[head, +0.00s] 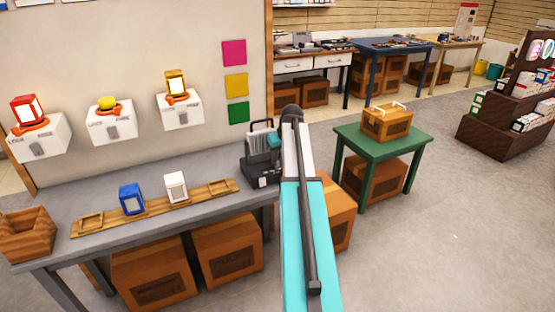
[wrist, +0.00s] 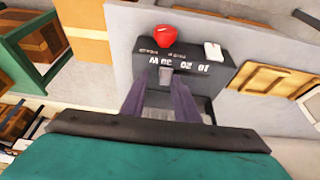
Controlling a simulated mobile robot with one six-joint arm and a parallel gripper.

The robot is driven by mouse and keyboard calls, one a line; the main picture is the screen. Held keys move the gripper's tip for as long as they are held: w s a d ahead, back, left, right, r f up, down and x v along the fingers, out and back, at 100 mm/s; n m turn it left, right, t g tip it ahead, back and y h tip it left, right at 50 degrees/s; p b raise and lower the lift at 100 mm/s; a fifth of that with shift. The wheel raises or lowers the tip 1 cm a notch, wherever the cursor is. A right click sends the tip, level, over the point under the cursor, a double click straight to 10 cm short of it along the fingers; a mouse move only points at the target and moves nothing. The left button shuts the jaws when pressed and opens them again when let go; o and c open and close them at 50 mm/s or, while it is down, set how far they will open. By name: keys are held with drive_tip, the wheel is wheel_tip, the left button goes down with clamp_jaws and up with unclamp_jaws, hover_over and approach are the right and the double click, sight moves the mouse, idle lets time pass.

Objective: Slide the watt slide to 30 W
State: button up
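The dark watt box (head: 262,172) stands at the right end of the grey bench; it also shows in the wrist view (wrist: 215,75). Its front has inverted white markings (wrist: 180,63). A small grey slide knob (wrist: 166,75) sits near the left end of the number row, by what looks like the 30 mark. My gripper (wrist: 160,88) has its fingers apart, one to each side of the knob; contact cannot be told. In the head view my gripper (head: 273,140) is at the box, partly hidden by my arm.
A red bulb-like part (wrist: 165,35) and a white part (wrist: 213,51) sit on the box. A wooden rail (head: 155,207) with blue and white blocks lies left of it. A green table (head: 385,148) stands right, with open floor in front.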

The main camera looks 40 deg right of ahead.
drive_tip(key=shift+o, duration=0.5)
drive_tip(key=shift+d, duration=0.1)
drive_tip(key=shift+a, duration=0.2)
drive_tip(key=shift+a+r, duration=0.1)
drive_tip(key=shift+r, duration=0.3)
drive_tip(key=b+v, duration=0.1)
drive_tip(key=v, duration=1.2)
drive_tip(key=shift+s, duration=0.1)
